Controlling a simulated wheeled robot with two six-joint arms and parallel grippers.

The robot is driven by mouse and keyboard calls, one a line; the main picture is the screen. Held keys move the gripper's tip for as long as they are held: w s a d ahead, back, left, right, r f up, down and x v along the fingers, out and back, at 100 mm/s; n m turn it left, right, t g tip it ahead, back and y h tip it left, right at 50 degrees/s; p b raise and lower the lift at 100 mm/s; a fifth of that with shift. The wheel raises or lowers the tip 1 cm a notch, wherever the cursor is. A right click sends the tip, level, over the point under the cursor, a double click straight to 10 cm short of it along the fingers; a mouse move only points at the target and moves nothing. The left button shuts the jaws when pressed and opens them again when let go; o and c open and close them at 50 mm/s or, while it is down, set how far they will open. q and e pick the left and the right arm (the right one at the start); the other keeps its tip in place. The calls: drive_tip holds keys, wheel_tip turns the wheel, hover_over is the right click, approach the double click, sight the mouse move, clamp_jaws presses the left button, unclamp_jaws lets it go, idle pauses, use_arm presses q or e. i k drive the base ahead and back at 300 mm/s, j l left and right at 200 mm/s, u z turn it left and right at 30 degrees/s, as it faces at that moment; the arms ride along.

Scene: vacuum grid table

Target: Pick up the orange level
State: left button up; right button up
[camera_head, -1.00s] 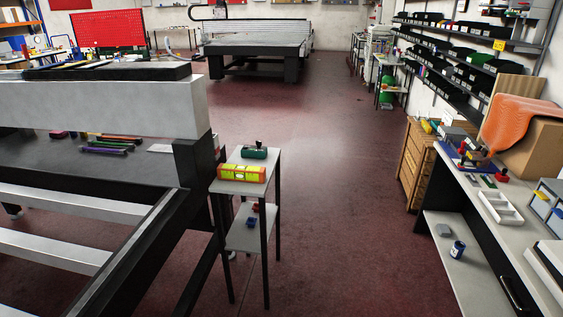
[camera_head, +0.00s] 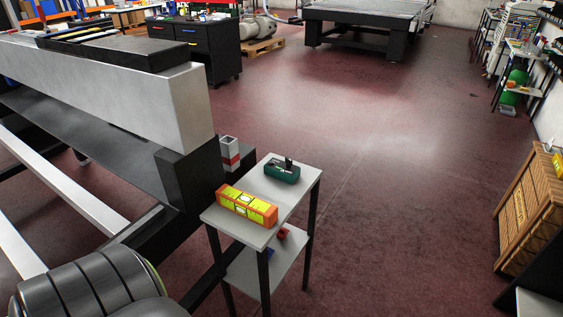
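The orange level (camera_head: 246,206), with yellow-green faces, lies on the top shelf of a small white side table (camera_head: 287,214) with dark legs, near its front left edge. A dark green tool (camera_head: 282,173) lies behind it on the same top. A dark ribbed part of my own arm shows at the lower left, apart from the level. Neither gripper's fingers are in view.
A large frame table with a thick white beam (camera_head: 120,92) stands close on the left of the side table. Small red and blue items lie on the lower shelf. Open red floor (camera_head: 400,180) lies to the right, with a wooden crate (camera_head: 530,212) at the far right.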

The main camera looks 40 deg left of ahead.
sight(260, 212)
drive_tip(key=i+u, duration=0.5)
drive_tip(key=i+l+u, duration=0.25)
drive_tip(key=i+u, duration=0.25)
drive_tip(key=i+l+u, duration=0.3)
drive_tip(key=u, duration=0.15)
